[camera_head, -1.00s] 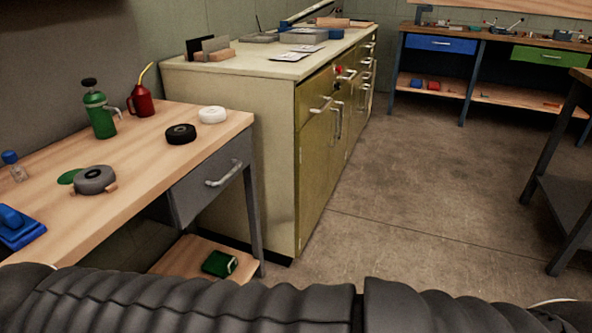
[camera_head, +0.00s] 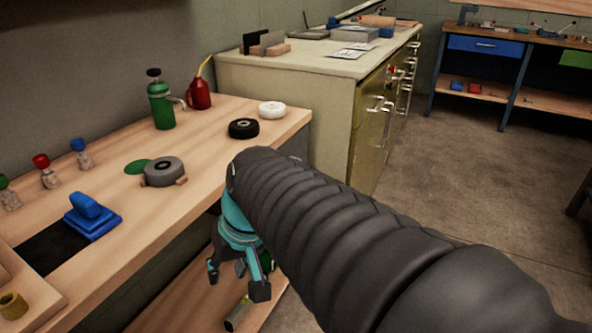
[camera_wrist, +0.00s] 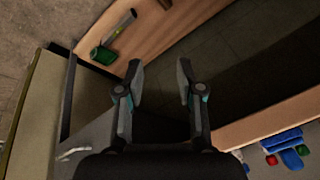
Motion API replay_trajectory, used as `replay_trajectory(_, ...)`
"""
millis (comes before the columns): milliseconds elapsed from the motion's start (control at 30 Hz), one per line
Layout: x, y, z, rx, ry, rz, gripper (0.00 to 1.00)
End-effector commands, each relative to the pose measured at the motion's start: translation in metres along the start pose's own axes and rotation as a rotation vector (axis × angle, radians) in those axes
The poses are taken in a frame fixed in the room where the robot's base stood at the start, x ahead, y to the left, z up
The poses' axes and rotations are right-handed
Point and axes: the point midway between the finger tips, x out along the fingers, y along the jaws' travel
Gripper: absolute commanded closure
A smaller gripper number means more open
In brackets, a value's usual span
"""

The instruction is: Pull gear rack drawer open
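No label in view tells which drawer is the gear rack's. The nearest one is the grey drawer under the wooden workbench, with its front mostly hidden behind my arm in the head view. In the wrist view the grey drawer (camera_wrist: 98,142) shows at lower left with its metal handle (camera_wrist: 72,154), beside my gripper. My gripper (camera_head: 238,281) hangs below the bench top in front of the bench, pointing down toward the lower shelf. In the wrist view my gripper (camera_wrist: 158,78) is open, with nothing between its fingers and apart from the handle.
The workbench top (camera_head: 205,190) holds a green bottle (camera_head: 161,103), a red oil can (camera_head: 200,92), tape rolls and a blue tool (camera_head: 92,216). A cream cabinet (camera_head: 325,101) stands beyond it. A far bench has a blue drawer (camera_head: 485,45). The floor at right is clear.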

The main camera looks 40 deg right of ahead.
Motion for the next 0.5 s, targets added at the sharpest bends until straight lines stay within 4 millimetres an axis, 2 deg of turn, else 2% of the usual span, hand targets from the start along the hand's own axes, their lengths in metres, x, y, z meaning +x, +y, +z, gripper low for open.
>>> replay_trajectory(267, 0.011, 0.044, -0.059, 0.330, -0.073, -0.265, 0.63)
replay_trajectory(367, 0.009, 0.069, -0.083, 0.433, -0.051, -0.378, 0.63)
replay_trajectory(500, 0.003, 0.117, -0.116, 0.567, 0.025, -0.539, 0.63)
